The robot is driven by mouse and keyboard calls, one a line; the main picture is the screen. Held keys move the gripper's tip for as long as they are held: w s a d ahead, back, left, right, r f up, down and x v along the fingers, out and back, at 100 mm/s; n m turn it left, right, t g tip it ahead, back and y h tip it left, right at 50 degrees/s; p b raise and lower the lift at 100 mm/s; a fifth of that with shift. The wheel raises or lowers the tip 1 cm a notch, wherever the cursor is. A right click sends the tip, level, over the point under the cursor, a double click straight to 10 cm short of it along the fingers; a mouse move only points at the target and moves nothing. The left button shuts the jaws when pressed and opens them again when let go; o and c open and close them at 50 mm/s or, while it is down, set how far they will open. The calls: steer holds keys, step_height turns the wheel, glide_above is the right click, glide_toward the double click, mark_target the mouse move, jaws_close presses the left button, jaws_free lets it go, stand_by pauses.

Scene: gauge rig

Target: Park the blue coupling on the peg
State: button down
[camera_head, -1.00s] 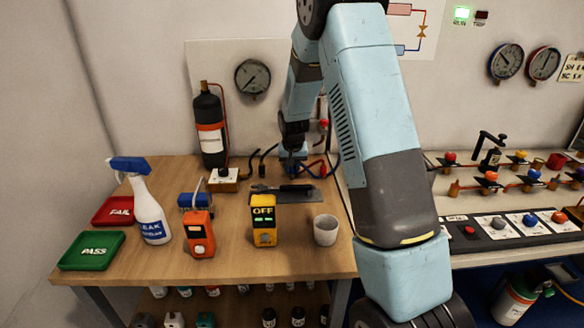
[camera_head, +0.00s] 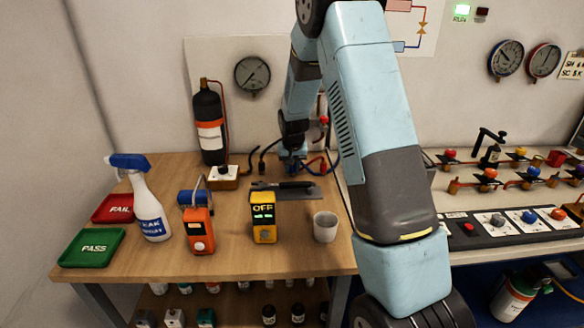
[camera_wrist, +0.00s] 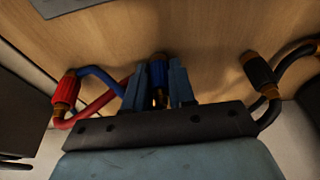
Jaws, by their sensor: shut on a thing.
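In the wrist view, the blue coupling (camera_wrist: 158,74) sits between the two fingers of my gripper (camera_wrist: 157,85), which is shut on it. A blue hose (camera_wrist: 100,78) runs off to the left behind the fingers. In the head view, my gripper (camera_head: 291,164) is at the back of the wooden bench, low near the hoses, and my arm hides much of it. I cannot make out the peg in either view.
A red coupling (camera_wrist: 66,90) with a red hose stands left of my gripper, and a black coupling (camera_wrist: 259,72) stands to its right. A wrench (camera_head: 283,186), a yellow meter (camera_head: 263,218) and a grey cup (camera_head: 325,227) are in front on the bench.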

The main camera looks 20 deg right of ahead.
steer(key=c, duration=0.5)
jaws_free()
steer(key=shift+c, duration=0.2)
steer(key=v, duration=1.3)
steer(key=shift+r, duration=0.35)
steer(key=s+r+n+t, duration=0.1)
steer(key=s+r, duration=1.3)
steer(key=s, duration=0.3)
steer(key=s+r+n+t, duration=0.1)
steer(key=s+r, duration=0.1)
steer(key=s, duration=1.8)
steer(key=shift+s+d+t+y, duration=0.2)
steer(key=shift+s+t+y, duration=0.1)
steer(key=shift+s, duration=0.1)
